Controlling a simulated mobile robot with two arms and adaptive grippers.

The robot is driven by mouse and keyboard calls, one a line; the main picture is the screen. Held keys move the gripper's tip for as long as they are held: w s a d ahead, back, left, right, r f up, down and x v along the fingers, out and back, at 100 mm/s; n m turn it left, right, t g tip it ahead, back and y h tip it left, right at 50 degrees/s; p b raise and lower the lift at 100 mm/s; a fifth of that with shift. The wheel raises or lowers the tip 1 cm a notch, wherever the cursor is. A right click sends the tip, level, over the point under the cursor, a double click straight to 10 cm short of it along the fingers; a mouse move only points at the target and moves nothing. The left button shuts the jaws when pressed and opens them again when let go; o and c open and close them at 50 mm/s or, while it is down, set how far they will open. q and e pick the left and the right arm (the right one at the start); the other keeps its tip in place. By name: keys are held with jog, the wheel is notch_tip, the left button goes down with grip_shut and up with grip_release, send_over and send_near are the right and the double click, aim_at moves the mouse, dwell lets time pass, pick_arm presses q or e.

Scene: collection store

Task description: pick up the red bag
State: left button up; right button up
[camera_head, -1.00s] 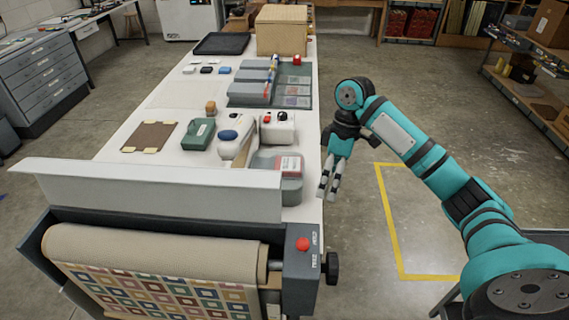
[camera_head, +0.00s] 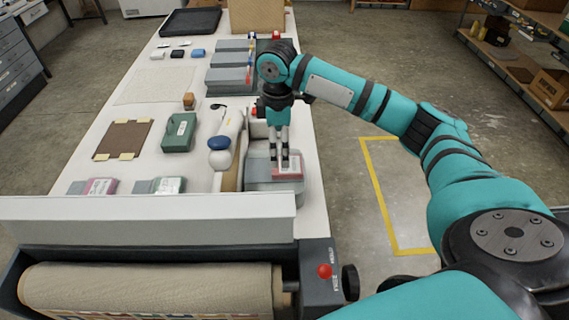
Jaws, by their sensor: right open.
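A grey bag (camera_head: 262,171) with a red and white label lies on the white table near its right edge. My right gripper (camera_head: 285,166) points down over this bag, its fingers open and apart at the label. I cannot tell whether the fingertips touch it. Part of the bag is hidden behind the fingers. A second bag with a pinkish-red label (camera_head: 99,186) lies at the near left of the table, its lower part hidden by the white panel. A bag with a green label (camera_head: 168,185) lies beside it. My left gripper is out of view.
A white and blue device (camera_head: 219,155) stands just left of my right gripper. A green case (camera_head: 180,132) and a brown board (camera_head: 123,139) lie further left. A white panel (camera_head: 150,219) and a fabric roller (camera_head: 150,285) block the near side.

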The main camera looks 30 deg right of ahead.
aim_at(279, 164)
jog(key=f, duration=0.3)
jog(key=shift+w+f+p, duration=0.2)
jog(key=shift+p, duration=0.15)
jog(key=f, duration=0.1)
jog(key=f+p, duration=0.1)
jog(key=f, duration=0.2)
jog(key=shift+w+d+f+p, duration=0.2)
jog(key=shift+w+p, duration=0.05)
jog(key=shift+p, duration=0.1)
jog(key=shift+f, duration=0.2)
jog(key=c, duration=1.3)
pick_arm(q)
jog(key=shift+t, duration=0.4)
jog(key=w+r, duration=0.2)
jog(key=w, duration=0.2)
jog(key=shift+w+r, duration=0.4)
pick_arm(e)
jog(key=shift+c, duration=0.2)
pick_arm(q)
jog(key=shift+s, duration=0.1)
pick_arm(e)
jog(key=shift+r, duration=0.1)
